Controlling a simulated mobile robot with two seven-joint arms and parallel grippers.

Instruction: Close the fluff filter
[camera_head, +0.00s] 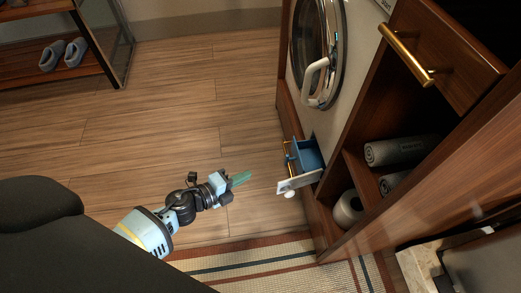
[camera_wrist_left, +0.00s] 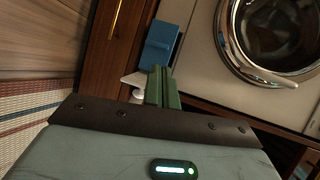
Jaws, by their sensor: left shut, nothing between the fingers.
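The fluff filter (camera_head: 306,155) is a blue drawer-like part at the bottom of the white washing machine (camera_head: 342,75). It sticks out, and its white front flap (camera_head: 299,184) with a round knob (camera_head: 289,194) stands at its near end. In the left wrist view the blue filter (camera_wrist_left: 161,46) shows just beyond my fingertips, with the white flap (camera_wrist_left: 134,79) beside them. My left gripper (camera_head: 242,179) is shut and empty, left of the flap with a gap between them in the head view. It also shows in the left wrist view (camera_wrist_left: 161,72). My right gripper is not in view.
A wooden cabinet with a brass handle (camera_head: 406,55) and rolled grey towels (camera_head: 401,150) stands right of the machine. A striped rug (camera_head: 265,264) lies in front. A shoe rack (camera_head: 75,72) is at the far left. The wooden floor between is clear.

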